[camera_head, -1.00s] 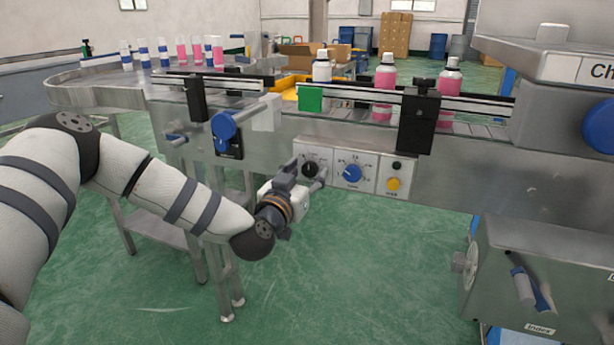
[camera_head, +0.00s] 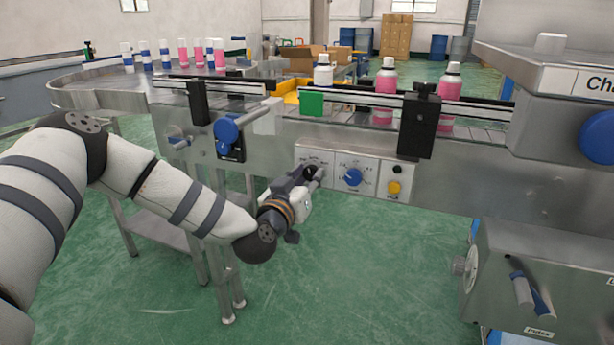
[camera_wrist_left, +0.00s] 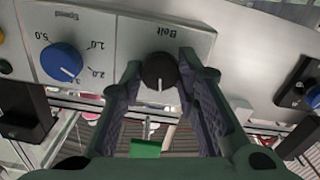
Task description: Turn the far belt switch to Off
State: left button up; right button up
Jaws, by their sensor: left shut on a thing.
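The far belt switch is a black round knob (camera_wrist_left: 160,72) with a white pointer line, under the "Belt" label on a pale panel in the left wrist view. In that view its pointer runs roughly up and down the picture. In the head view the panel (camera_head: 302,154) is on the conveyor's front side, and my gripper hides most of the knob. My left gripper (camera_head: 316,176) reaches it from the lower left. Its two fingers are on either side of the knob, shut on it. My right gripper is not in view.
Right of the switch are a blue speed knob (camera_head: 353,177) and a box with a black and a yellow button (camera_head: 393,187). Bottles stand on the conveyor (camera_head: 470,131) above. Green floor below is open.

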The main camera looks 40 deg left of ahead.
pick_arm(q)
jog(key=n, duration=0.3)
jog(key=shift+n, duration=2.2)
jog(key=o, duration=1.2)
jog(key=shift+c, duration=0.2)
jog(key=v, duration=1.2)
